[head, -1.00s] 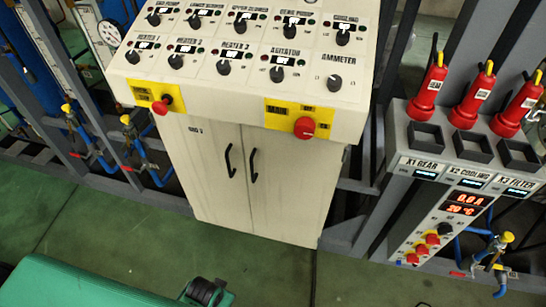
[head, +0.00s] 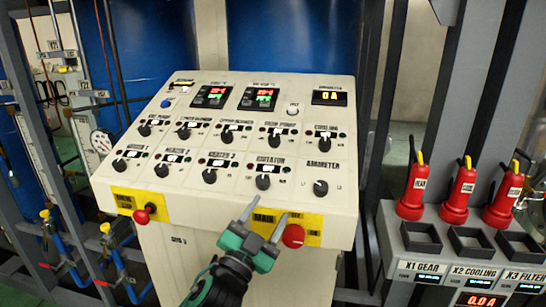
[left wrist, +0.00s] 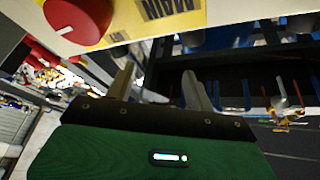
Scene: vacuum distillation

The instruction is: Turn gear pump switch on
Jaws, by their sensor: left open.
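The gear pump switch (head: 275,141) is a black rotary knob with a small label window. It is the fourth knob in the upper row of the sloped white control panel (head: 238,190). My left gripper (head: 267,216), green with grey fingers, is open and empty in front of the panel's lower edge, below the gear pump switch and apart from it. Its fingertips overlap the yellow MAIN plate beside the red main knob (head: 293,236). In the left wrist view the two fingers (left wrist: 158,84) are spread with nothing between them, and the red knob (left wrist: 76,20) is at upper left. My right gripper is not seen.
Similar black knobs surround the switch, with cooling (head: 321,145) to its right and agitator (head: 263,182) below. A red knob (head: 142,215) is at the panel's left. Red plugs (head: 456,195) stand on a grey box at right. Pipes and frames flank the cabinet.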

